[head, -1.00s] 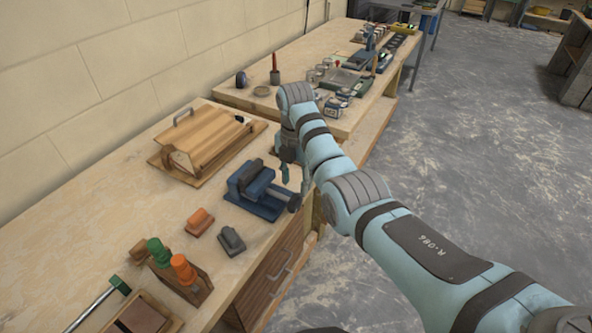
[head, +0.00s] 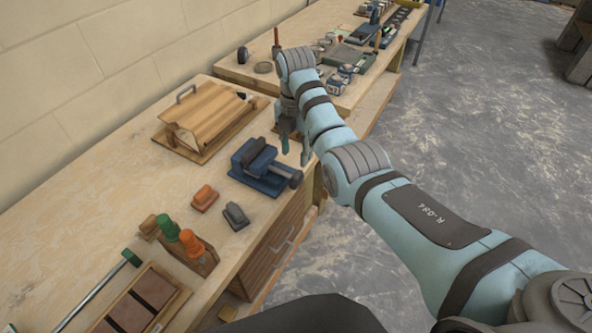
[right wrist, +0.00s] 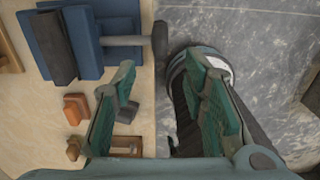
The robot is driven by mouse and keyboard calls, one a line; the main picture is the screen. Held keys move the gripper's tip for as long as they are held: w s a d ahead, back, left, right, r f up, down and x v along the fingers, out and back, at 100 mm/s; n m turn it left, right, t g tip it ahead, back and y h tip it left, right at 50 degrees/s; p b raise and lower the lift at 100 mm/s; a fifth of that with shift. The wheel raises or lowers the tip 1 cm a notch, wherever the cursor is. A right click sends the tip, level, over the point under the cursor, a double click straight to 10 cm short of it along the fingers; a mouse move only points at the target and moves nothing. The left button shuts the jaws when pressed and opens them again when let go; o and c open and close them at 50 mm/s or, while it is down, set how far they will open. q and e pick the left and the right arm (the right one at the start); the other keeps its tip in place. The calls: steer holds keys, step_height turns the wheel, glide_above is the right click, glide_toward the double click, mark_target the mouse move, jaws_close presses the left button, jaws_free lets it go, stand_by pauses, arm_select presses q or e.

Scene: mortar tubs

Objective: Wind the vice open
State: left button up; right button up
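The blue vice (head: 268,184) with a dark grey jaw block stands near the bench's front edge. Its screw and dark handle (head: 296,179) stick out towards the aisle. In the right wrist view the vice (right wrist: 88,40) is at the upper left, with its grey screw rod (right wrist: 122,41) ending in a dark handle bar (right wrist: 160,42) past the bench edge. I cannot tell how far apart the jaws are. My right gripper (head: 295,147) points down just behind the handle in the head view. In the wrist view its green fingers (right wrist: 163,76) are apart and empty. My left gripper is out of view.
A wooden box with a handle (head: 208,118) stands behind the vice. An orange block (head: 204,197) and a grey block (head: 236,216) lie nearby, with a rack of screwdrivers (head: 193,255) further left. The far bench (head: 232,70) carries many small items. The aisle floor (head: 480,110) is clear.

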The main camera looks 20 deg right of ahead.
mark_target(296, 174)
step_height(296, 174, down, 10)
steer(key=shift+f+b, duration=0.15)
steer(key=shift+b, duration=0.9)
jaws_close()
